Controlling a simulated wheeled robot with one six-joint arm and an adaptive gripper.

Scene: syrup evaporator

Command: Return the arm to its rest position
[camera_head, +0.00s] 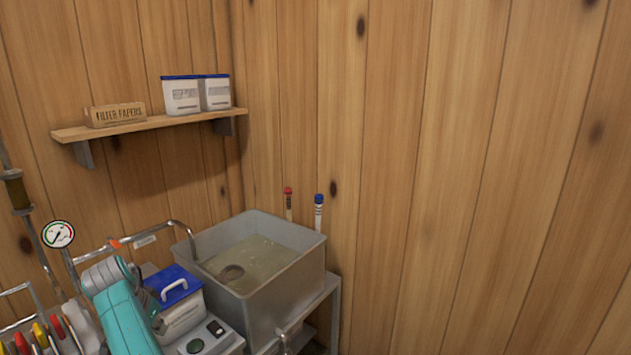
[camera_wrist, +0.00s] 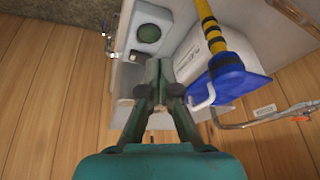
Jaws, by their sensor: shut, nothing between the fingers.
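My gripper (camera_wrist: 158,68) is shut and empty in the wrist view, its dark fingers together above a pale surface. In the head view my teal arm is at the lower left, and its gripper end is largely hidden behind it. The same blue lid (camera_wrist: 240,86) is to the right of the fingers in the wrist view. A small device with a round green face (camera_wrist: 148,33) lies beyond the fingertips.
A pressure gauge (camera_head: 58,234) and pipes are at the left. A wall shelf (camera_head: 150,126) holds a filter paper box (camera_head: 116,115) and blue-lidded tubs (camera_head: 182,97). Space before the right wall is clear.

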